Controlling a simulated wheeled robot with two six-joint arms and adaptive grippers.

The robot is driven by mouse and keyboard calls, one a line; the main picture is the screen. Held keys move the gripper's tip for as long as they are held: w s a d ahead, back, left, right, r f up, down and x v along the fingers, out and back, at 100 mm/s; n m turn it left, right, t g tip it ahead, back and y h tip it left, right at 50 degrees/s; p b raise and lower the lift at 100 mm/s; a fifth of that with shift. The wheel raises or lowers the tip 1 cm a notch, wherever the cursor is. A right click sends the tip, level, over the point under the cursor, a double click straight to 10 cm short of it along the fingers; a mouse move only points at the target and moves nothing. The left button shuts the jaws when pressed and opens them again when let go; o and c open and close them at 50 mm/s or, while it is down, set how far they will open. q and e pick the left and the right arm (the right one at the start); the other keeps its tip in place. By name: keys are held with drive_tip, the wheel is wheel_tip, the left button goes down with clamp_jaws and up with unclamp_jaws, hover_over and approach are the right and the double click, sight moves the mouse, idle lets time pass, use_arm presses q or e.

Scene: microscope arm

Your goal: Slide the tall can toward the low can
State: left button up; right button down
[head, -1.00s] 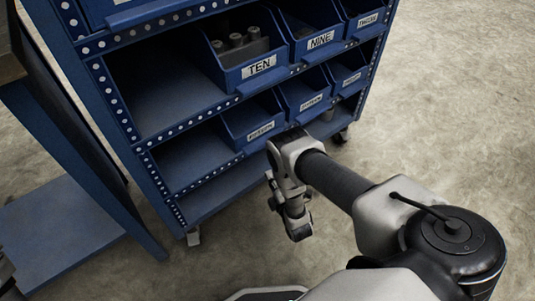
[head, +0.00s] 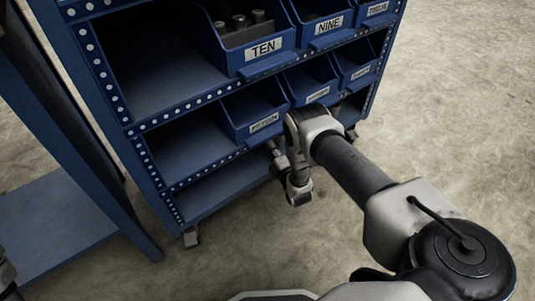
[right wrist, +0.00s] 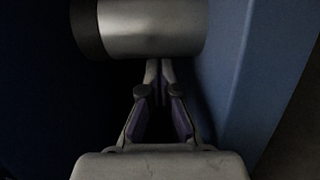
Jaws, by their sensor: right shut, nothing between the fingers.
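In the right wrist view a grey can (right wrist: 150,28) with a dark band at its left end lies across the top of the picture, partly cut off. I cannot tell whether it is the tall or the low can. My right gripper (right wrist: 159,64) is shut and empty, its fingertips at the can's side; I cannot tell whether they touch. In the head view my right gripper (head: 276,150) is at the bottom shelf's front, its tips unclear. A small grey shape (head: 335,110) on the bottom shelf, right of my wrist, may be a can.
The blue shelf rack (head: 150,125) holds labelled bins, among them the TEN bin (head: 262,50) with dark cylindrical parts. A blue wall stands close on the right in the right wrist view (right wrist: 235,80). A blue table (head: 50,215) stands left. Open floor lies right.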

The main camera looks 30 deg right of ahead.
drive_tip(key=d, duration=0.8)
drive_tip(key=shift+w+d, duration=0.3)
drive_tip(key=d+b, duration=0.1)
drive_tip(key=d, duration=0.3)
drive_tip(key=d+b, duration=0.1)
drive_tip(key=d, duration=0.3)
drive_tip(key=w+d+b, duration=0.1)
drive_tip(key=d, duration=0.3)
drive_tip(key=shift+d+f, duration=0.1)
drive_tip(key=shift+d, duration=0.25)
